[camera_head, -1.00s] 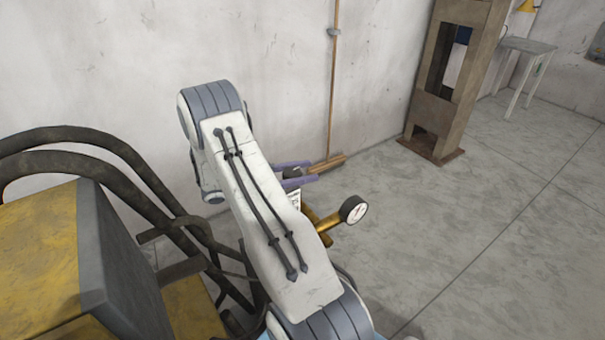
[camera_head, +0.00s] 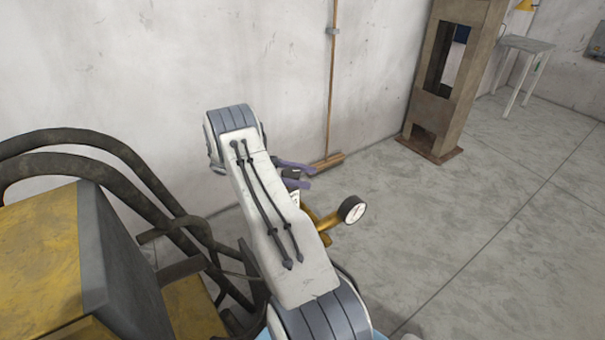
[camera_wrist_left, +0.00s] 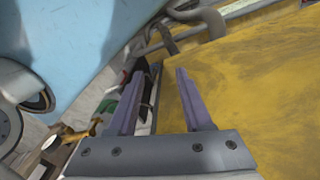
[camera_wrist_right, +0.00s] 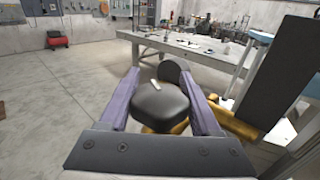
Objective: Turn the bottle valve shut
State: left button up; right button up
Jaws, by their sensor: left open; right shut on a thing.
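The bottle valve shows in the right wrist view as a rounded black knob (camera_wrist_right: 160,103) on a brass body (camera_wrist_right: 180,128). My right gripper (camera_wrist_right: 160,82) has its purple fingers on both sides of the knob and is shut on it. In the head view my right gripper (camera_head: 295,176) is partly hidden behind my white arm. The brass fitting (camera_head: 325,221) and a round gauge (camera_head: 352,209) stick out beside the arm; the bottle below is hidden. My left gripper (camera_wrist_left: 160,78) is open and empty, its fingers close to a yellow surface (camera_wrist_left: 245,75).
A yellow-and-grey machine (camera_head: 45,250) with dark hoses (camera_head: 100,145) stands at the left. A broom (camera_head: 327,162) leans on the wall, and a rusty press frame (camera_head: 440,100) stands behind. A workbench (camera_wrist_right: 195,52) shows in the right wrist view.

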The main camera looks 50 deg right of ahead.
dwell(0.3)
jog(key=o, duration=1.4)
jog(key=shift+c, duration=0.2)
jog(key=s+d+r, duration=0.3)
jog(key=s+r, duration=0.8)
jog(key=shift+d, duration=0.15)
